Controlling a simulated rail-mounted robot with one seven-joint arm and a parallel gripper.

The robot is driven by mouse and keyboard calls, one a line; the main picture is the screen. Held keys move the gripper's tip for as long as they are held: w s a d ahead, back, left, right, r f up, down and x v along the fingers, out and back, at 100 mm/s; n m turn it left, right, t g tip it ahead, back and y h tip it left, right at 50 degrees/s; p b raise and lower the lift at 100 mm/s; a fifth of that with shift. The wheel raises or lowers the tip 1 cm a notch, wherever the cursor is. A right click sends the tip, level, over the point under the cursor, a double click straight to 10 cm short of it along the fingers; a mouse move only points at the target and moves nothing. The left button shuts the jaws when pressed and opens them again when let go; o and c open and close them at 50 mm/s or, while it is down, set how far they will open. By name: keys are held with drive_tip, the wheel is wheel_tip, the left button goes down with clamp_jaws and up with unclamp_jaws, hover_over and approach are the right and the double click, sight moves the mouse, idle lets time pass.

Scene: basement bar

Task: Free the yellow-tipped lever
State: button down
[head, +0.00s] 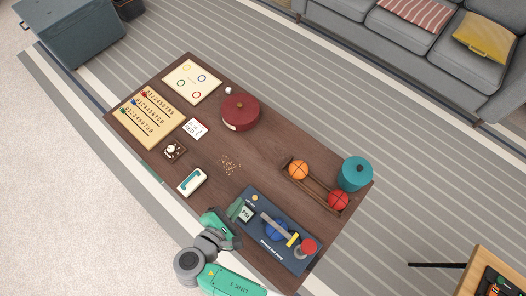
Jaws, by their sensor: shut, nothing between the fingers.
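A dark blue panel (262,248) lies on the near right part of the brown table in the head view. A pale bar, the lever (273,224), runs across it and ends in a yellow tip (293,240). A blue round part (275,232) sits under or beside the bar; I cannot tell which. A red round part (309,246) is just right of the yellow tip, with a grey piece by it. My gripper (236,209) is shut and empty at the panel's left end, apart from the yellow tip. Its fingertips are small and hard to make out.
A wooden rack (318,189) holds an orange ball (298,170) and a red ball (338,201), beside a teal pot (355,173). A white-and-teal block (192,181) lies left of my gripper. A dark red pot (240,112) stands farther back. The table's middle (265,160) is mostly clear.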

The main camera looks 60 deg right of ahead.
drive_tip(key=s+a+f+n+g+h+b, duration=0.1)
drive_tip(key=s+a+f+n+h+b, duration=0.1)
drive_tip(key=s+f+b, duration=0.3)
drive_tip(key=s+a+f+n+g+h+b, duration=0.1)
drive_tip(key=s+a+f+n+b, duration=0.3)
drive_tip(key=f, duration=0.6)
drive_tip(key=s+a+f+n+g+h+b, duration=0.1)
drive_tip(key=s+a+f+n+h+b, duration=0.1)
drive_tip(key=s+f+b, duration=0.3)
drive_tip(key=shift+s+a+f+n+h+b, duration=0.15)
drive_tip(key=shift+s+a+f+h, duration=0.1)
drive_tip(key=shift+s+f, duration=0.25)
drive_tip(key=shift+s+a+f+n+h+b, duration=0.1)
drive_tip(key=shift+s+a+f+h, duration=0.1)
drive_tip(key=shift+s+f+h, duration=0.3)
drive_tip(key=shift+s+a+f+n+h+b, duration=0.15)
drive_tip(key=shift+s+a+f, duration=0.1)
drive_tip(key=shift+f, duration=0.4)
drive_tip(key=shift+s+a, duration=0.1)
drive_tip(key=shift+a, duration=0.05)
drive_tip(key=shift+r, duration=0.1)
